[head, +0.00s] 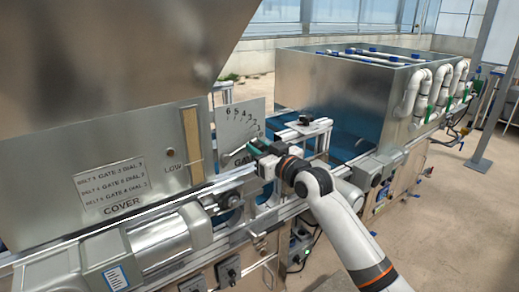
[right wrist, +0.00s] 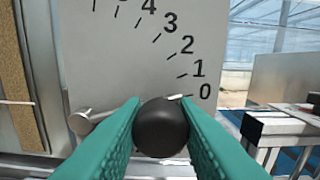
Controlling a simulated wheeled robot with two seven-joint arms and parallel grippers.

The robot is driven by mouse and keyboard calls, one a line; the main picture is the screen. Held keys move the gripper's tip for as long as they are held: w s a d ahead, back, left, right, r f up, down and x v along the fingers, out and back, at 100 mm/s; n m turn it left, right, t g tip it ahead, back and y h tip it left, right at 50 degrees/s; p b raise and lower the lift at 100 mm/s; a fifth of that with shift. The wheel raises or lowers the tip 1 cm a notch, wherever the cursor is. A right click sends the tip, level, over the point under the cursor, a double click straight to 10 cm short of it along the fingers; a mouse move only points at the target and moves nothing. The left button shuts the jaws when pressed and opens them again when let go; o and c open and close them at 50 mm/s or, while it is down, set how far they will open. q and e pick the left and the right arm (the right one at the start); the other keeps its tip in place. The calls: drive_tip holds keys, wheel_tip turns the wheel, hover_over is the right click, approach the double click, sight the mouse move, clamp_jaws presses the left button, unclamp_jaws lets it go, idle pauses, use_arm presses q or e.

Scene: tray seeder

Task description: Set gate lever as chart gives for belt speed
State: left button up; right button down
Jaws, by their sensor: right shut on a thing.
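The gate scale plate (head: 238,122) stands upright beside the hopper, with numbers along an arc of ticks. It fills the right wrist view (right wrist: 120,70), where 0 to 4 read clearly. The gate lever has a round pivot (right wrist: 80,122) at lower left and a black ball knob (right wrist: 160,127). My right gripper (head: 258,150) is shut on the knob, its green fingers on either side. A pale tip beside the knob lies near the 0 mark; the fingers hide most of the lever. The chart (head: 112,182) on the hopper lists belt, gate and dial rows; its digits are too small to read surely. My left gripper is out of view.
A strip marked LOW (head: 192,145) is on the hopper front. A metal rail (head: 150,208) runs below it. A metal bracket (head: 305,128) stands right of the plate, before a large metal tank (head: 335,95).

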drive_tip(key=shift+s+a+r+n+p, duration=0.15)
drive_tip(key=shift+r+n+p, duration=0.25)
drive_tip(key=shift+r+n, duration=0.4)
drive_tip(key=n, duration=0.1)
drive_tip(key=r+n+p, duration=0.1)
drive_tip(key=shift+s+a+r+n, duration=0.1)
drive_tip(key=shift+s+a+n, duration=0.1)
drive_tip(key=shift+a+n, duration=0.15)
drive_tip(key=shift+s+a+r+n+p, duration=0.2)
drive_tip(key=shift+r+n+p, duration=0.1)
drive_tip(key=shift+n+p, duration=0.2)
drive_tip(key=shift+s+a+r+n+p, duration=0.1)
drive_tip(key=shift+a+r+n+p, duration=0.2)
drive_tip(key=shift+n, duration=0.25)
drive_tip(key=shift+s+a+r+n+p, duration=0.1)
drive_tip(key=shift+s+a+n+p, duration=0.15)
drive_tip(key=shift+n, duration=0.2)
drive_tip(key=shift+s+a+r+n+p, duration=0.1)
drive_tip(key=shift+n+p, duration=0.2)
drive_tip(key=shift+n, duration=0.15)
drive_tip(key=c, duration=1.1)
unclamp_jaws()
